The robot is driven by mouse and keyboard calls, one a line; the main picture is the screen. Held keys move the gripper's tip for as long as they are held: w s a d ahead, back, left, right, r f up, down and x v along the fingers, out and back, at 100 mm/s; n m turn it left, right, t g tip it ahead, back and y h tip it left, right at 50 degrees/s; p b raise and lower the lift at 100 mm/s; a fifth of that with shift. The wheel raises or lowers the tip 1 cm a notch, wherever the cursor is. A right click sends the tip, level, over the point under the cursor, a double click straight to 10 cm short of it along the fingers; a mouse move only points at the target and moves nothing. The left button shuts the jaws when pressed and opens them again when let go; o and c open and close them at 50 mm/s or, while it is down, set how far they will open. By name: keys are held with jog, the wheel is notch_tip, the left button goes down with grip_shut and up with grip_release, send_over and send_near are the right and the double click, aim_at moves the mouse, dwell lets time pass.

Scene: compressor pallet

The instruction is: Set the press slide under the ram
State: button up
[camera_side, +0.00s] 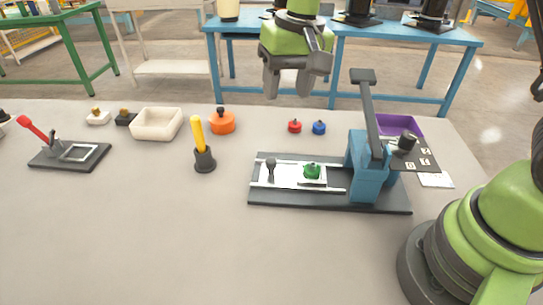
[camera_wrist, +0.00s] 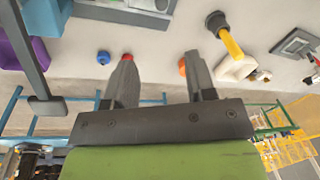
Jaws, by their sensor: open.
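The press slide (camera_side: 290,174) is a white plate on the dark press base (camera_side: 230,199), to the left of the blue press body (camera_side: 365,165). A dark upright knob (camera_side: 271,167) stands at its left end. A green part (camera_side: 312,171) sits on its right half. The slide is beside the body, not under it. The press lever (camera_side: 368,115) rises up from the body; the ram itself is hidden. My gripper (camera_side: 285,85) is open and empty, high above the table behind the press. In the wrist view its two fingers (camera_wrist: 160,80) are spread apart.
Red (camera_side: 295,126) and blue (camera_side: 319,128) small parts lie behind the press. A purple bin (camera_side: 402,124) and a dark panel with a knob (camera_side: 415,155) are at right. An orange pot (camera_side: 222,122), a yellow-handled tool (camera_side: 200,145) and a cream tray (camera_side: 157,123) stand left. The front table is clear.

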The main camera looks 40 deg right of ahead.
jog(key=g, duration=0.1)
send_near(271, 160)
jog(key=f, duration=0.9)
jog(key=shift+w+a+f, duration=0.1)
jog(key=shift+a+f, duration=0.05)
jog(key=shift+a, duration=0.2)
jog(key=shift+c, duration=0.2)
